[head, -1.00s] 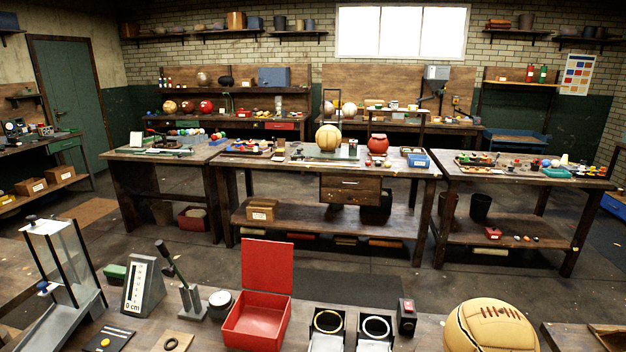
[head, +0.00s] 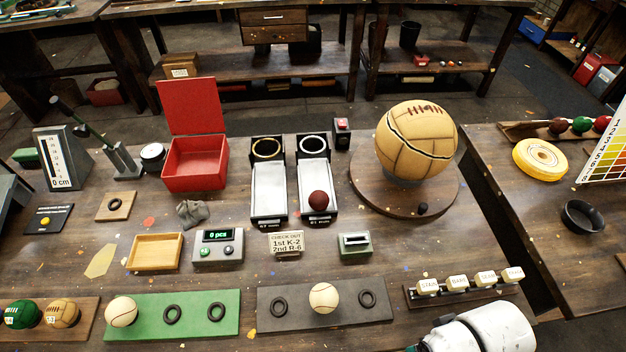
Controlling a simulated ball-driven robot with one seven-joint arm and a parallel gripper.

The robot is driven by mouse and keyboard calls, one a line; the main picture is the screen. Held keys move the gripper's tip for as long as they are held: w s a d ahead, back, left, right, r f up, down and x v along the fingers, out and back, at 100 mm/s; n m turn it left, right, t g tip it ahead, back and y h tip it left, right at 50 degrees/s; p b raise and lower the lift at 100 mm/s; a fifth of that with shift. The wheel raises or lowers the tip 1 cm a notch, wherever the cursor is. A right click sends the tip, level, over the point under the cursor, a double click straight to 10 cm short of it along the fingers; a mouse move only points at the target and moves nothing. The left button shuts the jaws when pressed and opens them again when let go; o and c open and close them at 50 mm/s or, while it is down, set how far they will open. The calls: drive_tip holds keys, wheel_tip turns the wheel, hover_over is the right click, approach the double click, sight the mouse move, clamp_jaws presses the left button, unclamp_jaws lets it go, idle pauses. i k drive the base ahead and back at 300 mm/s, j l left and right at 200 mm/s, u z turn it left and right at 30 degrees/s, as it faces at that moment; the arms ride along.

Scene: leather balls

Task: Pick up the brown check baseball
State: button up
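I cannot make out a check pattern on any ball. A small dark reddish-brown ball (head: 318,200) lies in the white tray of the right-hand ring gauge (head: 313,181). A tan ball with dark lacing (head: 63,313) sits on a brown board (head: 87,335) at the lower left, beside a green ball (head: 21,314). A cream baseball (head: 121,311) sits on a green mat (head: 190,327), and another cream baseball (head: 323,297) sits on a dark grey mat (head: 283,312). A white and black part of my arm shows at the bottom right; my fingertips are not visible.
A large tan ball (head: 415,143) rests on a round wooden stand (head: 362,190). An open red box (head: 197,172), a wooden tray (head: 155,251), a counter (head: 218,247) and a sign (head: 286,244) stand on the bench. Lettered blocks (head: 457,283) are near my arm.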

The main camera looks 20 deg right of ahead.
sight(318, 201)
drive_tip(key=i+j+u, duration=0.5)
drive_tip(key=i+u, duration=0.2)
drive_tip(key=i, duration=0.25)
